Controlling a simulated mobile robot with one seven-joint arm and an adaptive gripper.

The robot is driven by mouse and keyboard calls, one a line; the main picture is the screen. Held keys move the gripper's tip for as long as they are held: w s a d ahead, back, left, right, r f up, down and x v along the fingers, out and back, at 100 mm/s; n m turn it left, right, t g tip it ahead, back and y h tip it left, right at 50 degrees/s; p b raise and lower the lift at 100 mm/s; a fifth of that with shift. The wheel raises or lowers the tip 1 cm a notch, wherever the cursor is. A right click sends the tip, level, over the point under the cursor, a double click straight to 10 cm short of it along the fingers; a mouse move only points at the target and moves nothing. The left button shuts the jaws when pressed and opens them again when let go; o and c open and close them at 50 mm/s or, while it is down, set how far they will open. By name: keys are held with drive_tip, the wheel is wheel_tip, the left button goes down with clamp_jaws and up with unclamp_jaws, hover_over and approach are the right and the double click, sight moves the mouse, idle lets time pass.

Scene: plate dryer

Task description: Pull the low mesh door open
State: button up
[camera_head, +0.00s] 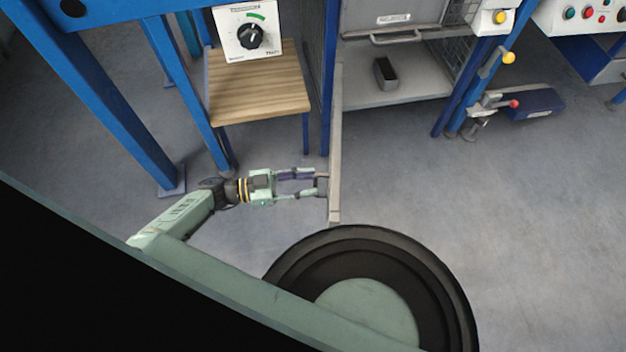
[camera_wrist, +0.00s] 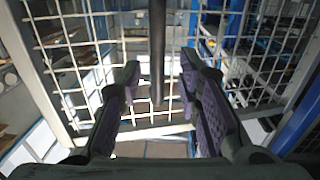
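The low mesh door (camera_head: 335,150) shows almost edge-on in the head view as a pale strip. It stands swung out from the cabinet, so it is open. In the wrist view its white wire mesh and frame (camera_wrist: 62,75) fill much of the picture. A dark bar handle (camera_wrist: 157,55) runs upright in front of the mesh. My gripper (camera_head: 316,184) is beside the door at its handle. In the wrist view the purple-padded fingers (camera_wrist: 158,72) are apart, one on each side of the bar, with gaps showing on both sides.
The cabinet's low shelf (camera_head: 400,92) is exposed and holds a dark open box (camera_head: 385,72). A wooden-topped stand (camera_head: 258,85) with a dial panel (camera_head: 248,33) is left of the door. Blue posts stand around. The floor right of the door is clear.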

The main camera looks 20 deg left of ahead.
drive_tip(key=v, duration=0.9)
drive_tip(key=shift+s+a, duration=0.2)
drive_tip(key=shift+a, duration=0.15)
